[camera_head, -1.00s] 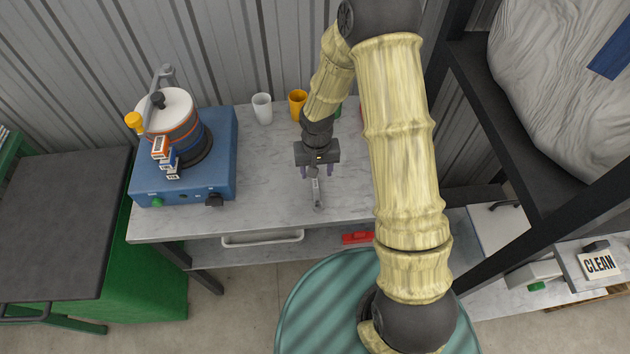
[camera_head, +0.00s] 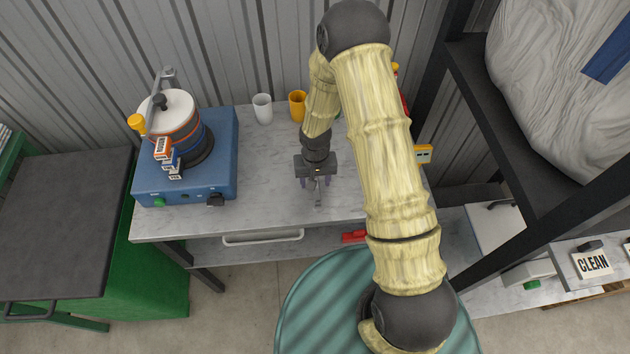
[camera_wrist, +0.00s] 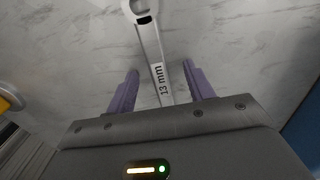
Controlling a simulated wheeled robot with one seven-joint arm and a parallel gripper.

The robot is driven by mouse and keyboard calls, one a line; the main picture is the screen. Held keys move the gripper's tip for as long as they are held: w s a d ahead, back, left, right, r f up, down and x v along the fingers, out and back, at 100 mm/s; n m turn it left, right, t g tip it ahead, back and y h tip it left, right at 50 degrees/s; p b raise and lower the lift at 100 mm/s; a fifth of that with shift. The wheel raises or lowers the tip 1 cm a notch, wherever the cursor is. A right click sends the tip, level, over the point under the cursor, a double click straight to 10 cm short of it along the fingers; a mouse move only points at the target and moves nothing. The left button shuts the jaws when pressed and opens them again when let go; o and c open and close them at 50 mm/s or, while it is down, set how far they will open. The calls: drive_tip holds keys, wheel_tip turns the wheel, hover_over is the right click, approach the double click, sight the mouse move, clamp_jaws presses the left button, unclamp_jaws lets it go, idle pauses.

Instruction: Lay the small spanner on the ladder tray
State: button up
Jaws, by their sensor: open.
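The small spanner (camera_wrist: 150,48) is a grey metal wrench marked "13 mm". In the wrist view it lies on the pale marble-patterned worktop and runs between my gripper's two purple fingers. My gripper (camera_wrist: 160,90) is open, with a gap on each side of the spanner's shaft. In the head view my gripper (camera_head: 317,186) points down at the worktop, and the spanner (camera_head: 319,197) shows below it, partly hidden. I cannot make out the ladder tray in these frames.
The worktop (camera_head: 265,190) holds a blue machine (camera_head: 185,185) on the left, with a white cup (camera_head: 262,108) and an orange cup (camera_head: 297,105) at the back. A red object (camera_head: 354,237) lies on the lower shelf. My arm hides the worktop's right side.

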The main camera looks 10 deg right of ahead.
clamp_jaws()
wheel_tip(320, 180, up, 10)
drive_tip(key=b, duration=0.1)
idle(0.5)
idle(0.5)
